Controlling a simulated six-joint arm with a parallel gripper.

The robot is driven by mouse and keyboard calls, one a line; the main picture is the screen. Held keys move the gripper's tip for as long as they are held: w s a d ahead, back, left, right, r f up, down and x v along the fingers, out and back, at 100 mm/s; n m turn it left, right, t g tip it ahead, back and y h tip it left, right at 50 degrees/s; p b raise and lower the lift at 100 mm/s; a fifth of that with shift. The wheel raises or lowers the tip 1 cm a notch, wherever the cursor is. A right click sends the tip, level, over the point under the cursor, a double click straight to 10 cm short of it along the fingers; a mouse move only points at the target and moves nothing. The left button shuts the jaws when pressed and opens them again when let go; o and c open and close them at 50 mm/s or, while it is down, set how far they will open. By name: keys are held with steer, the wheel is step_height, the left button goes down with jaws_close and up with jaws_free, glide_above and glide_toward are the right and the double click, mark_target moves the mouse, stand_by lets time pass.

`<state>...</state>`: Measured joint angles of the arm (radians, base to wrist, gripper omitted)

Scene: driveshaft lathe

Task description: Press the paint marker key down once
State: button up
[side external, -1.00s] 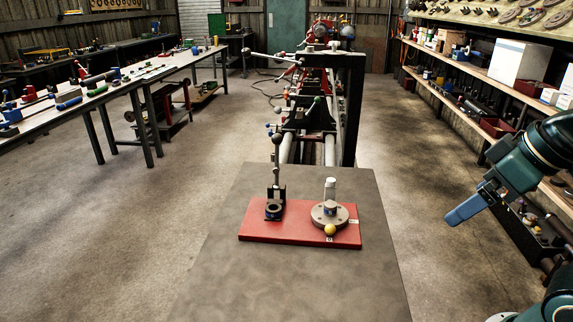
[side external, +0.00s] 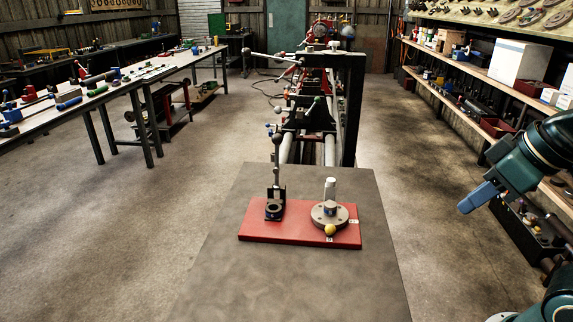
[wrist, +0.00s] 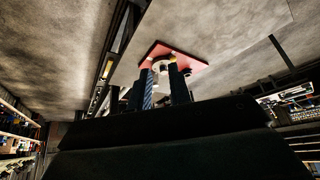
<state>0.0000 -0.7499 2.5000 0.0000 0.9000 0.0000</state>
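A red plate (side external: 285,236) lies on the grey table. At its right is a round grey disc (side external: 322,222) with a pale upright cylinder (side external: 330,188) and a yellow ball (side external: 330,230) at its front edge. At its left is a dark upright lever (side external: 276,165) on a blue-black ring base (side external: 274,210). I cannot tell which part is the paint marker key. My gripper (side external: 470,206) is well right of the plate, in the air, touching nothing. In the wrist view its two fingers (wrist: 163,88) stand apart, empty, with the plate (wrist: 190,61) beyond them.
The bare grey table (side external: 290,285) is clear in front of the plate. A lathe-like machine with a dark frame (side external: 354,110) stands behind it. Loaded shelves (side external: 470,65) line the right wall behind my arm. A workbench (side external: 130,85) is at the far left.

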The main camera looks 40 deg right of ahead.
jaws_close()
stand_by(1.1)
